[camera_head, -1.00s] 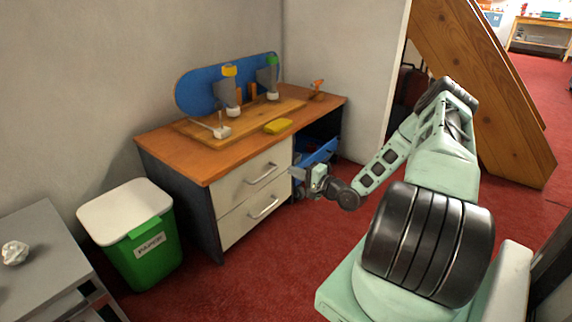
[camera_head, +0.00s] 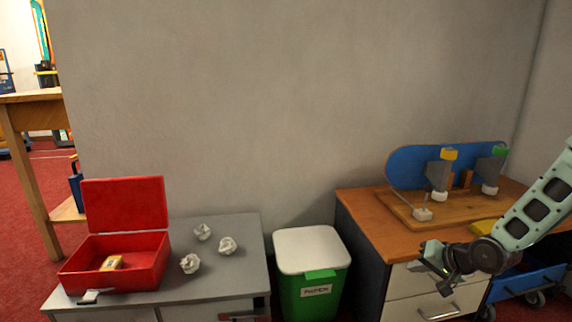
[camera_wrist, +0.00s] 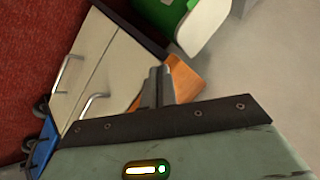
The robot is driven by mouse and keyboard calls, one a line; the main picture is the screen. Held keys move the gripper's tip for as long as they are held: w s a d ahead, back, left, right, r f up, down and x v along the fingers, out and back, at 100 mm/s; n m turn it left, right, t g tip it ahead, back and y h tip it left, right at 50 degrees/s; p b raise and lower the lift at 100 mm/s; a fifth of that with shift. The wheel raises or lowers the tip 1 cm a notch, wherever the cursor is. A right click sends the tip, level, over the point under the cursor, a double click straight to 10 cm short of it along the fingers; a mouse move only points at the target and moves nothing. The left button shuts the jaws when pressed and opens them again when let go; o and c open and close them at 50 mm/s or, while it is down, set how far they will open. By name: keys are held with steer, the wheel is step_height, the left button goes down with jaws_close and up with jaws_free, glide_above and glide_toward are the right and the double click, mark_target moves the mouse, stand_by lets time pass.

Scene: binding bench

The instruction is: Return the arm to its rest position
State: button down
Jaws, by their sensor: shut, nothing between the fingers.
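My gripper (camera_head: 432,268) is at the right of the head view, in front of the white drawers of the wooden-topped desk. It is shut and holds nothing. In the wrist view the closed fingers (camera_wrist: 157,88) show against the desk's drawer front and top edge. My arm reaches in from the right edge of the head view, bent at the wrist.
The desk (camera_head: 362,215) carries a wooden board (camera_head: 400,208) with clamps and a blue panel (camera_head: 410,165). A lidded green bin (camera_head: 312,290) stands left of it. A grey cabinet (camera_head: 225,280) holds an open red box (camera_head: 125,192) and crumpled paper balls (camera_head: 228,246).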

steer(key=s+a+r+n+g+h+p, duration=0.1)
steer(key=s+a+r+n+g, duration=0.15)
steer(key=s+a+r, duration=0.4)
steer(key=s+a+r+n+g+h+p, duration=0.1)
steer(key=s+a+r+n+g, duration=0.2)
steer(key=a, duration=0.6)
steer(key=s+a+r+n+g+p, duration=0.1)
steer(key=s+a+r+n, duration=0.2)
steer(key=s, duration=0.4)
steer(key=s+a+r+n+g+h, duration=0.1)
steer(key=s+a+r+n, duration=0.15)
steer(key=s, duration=0.55)
steer(key=s+a+r+n+g+p, duration=0.1)
steer(key=s+a+r+n, duration=0.2)
steer(key=s, duration=0.4)
step_height(320, 180, up, 39)
steer(key=s+p, duration=0.1)
steer(key=p, duration=3.6)
steer(key=shift+s+m, duration=0.15)
steer(key=shift+m, duration=0.25)
